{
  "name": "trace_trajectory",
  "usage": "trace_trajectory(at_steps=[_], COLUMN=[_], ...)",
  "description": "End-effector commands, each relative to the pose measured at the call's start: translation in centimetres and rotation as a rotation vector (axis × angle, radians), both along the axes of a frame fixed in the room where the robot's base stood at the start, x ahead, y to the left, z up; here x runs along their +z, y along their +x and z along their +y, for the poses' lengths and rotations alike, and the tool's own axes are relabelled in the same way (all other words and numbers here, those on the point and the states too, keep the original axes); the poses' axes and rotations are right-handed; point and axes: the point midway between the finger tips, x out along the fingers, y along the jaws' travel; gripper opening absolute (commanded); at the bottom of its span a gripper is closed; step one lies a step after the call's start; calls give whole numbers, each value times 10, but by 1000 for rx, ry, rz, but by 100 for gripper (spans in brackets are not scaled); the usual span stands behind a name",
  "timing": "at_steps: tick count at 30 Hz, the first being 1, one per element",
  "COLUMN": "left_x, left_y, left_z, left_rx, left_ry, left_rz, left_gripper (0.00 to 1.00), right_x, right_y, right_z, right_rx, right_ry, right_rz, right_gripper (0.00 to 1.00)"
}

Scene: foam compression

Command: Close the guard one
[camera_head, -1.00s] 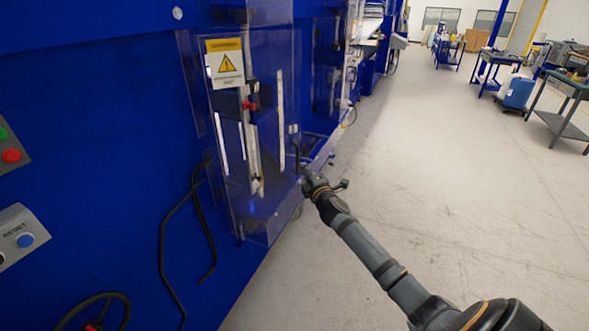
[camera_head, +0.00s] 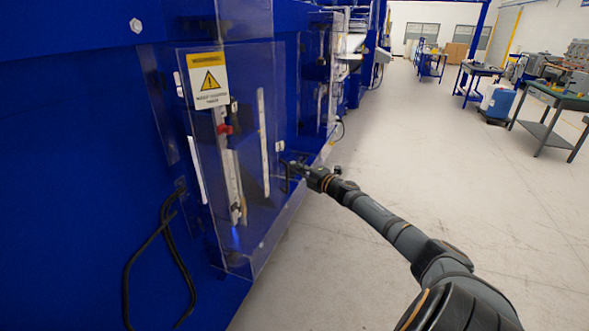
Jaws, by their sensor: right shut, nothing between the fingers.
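The nearest guard (camera_head: 250,115) is a clear panel on the blue machine, with a yellow and white warning sign (camera_head: 208,80) at its upper left. White strips and a red part show through it. A dark handle (camera_head: 284,178) is near its right edge. My right gripper (camera_head: 290,164) is at that handle, shut with nothing between its fingers. Whether it touches the handle or the panel I cannot tell. How far the guard stands from its frame is also unclear. My left gripper is not in view.
The blue machine (camera_head: 70,150) fills the left side, with black cables (camera_head: 160,240) hanging low. A second clear guard (camera_head: 317,75) is farther along.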

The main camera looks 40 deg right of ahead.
Motion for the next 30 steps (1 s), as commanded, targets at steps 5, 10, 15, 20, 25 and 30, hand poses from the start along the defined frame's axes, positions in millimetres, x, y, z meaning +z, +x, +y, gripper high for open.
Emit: trace_trajectory(at_steps=[5, 10, 15, 20, 25, 30], left_x=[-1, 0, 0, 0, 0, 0], left_y=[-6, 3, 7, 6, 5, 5], left_z=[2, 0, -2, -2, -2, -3], left_rx=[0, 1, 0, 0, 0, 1], left_ry=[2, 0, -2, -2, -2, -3], left_rz=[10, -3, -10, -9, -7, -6], left_gripper=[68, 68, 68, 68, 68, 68], right_x=[0, 0, 0, 0, 0, 0], right_y=[0, 0, 0, 0, 0, 0], right_z=[0, 0, 0, 0, 0, 1], right_rx=[-1, 0, 0, 0, 0, 0], right_ry=[0, 0, 0, 0, 0, 0], right_rz=[0, 0, 0, 0, 0, 0], right_gripper=[0, 0, 0, 0, 0, 0])
